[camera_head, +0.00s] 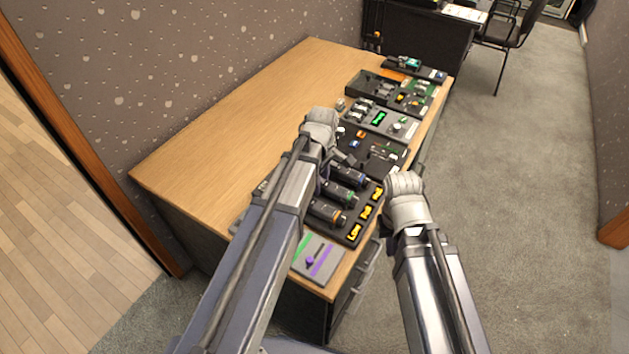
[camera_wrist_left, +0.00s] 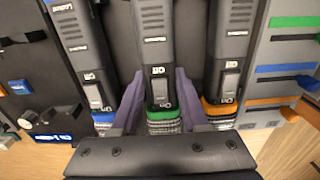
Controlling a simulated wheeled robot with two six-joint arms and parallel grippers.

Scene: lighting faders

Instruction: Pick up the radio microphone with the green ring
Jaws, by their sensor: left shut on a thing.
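The radio microphone with the green ring (camera_wrist_left: 163,115) is the middle one of three dark microphones in the left wrist view; it also shows in the head view (camera_head: 343,194). My left gripper (camera_wrist_left: 159,75) has its purple fingers on both sides of this microphone's body, just beyond the green ring, shut on it. The microphone lies level with its neighbours, in line with them; I cannot tell whether it touches its tray. The blue-ring microphone (camera_wrist_left: 83,50) is to its left and the orange-ring one (camera_wrist_left: 232,50) to its right. My right gripper (camera_head: 405,188) is beside the desk's right edge; its fingers are hidden.
More control panels (camera_head: 385,122) run along the desk's right side. The desk's left part (camera_head: 220,130) is clear.

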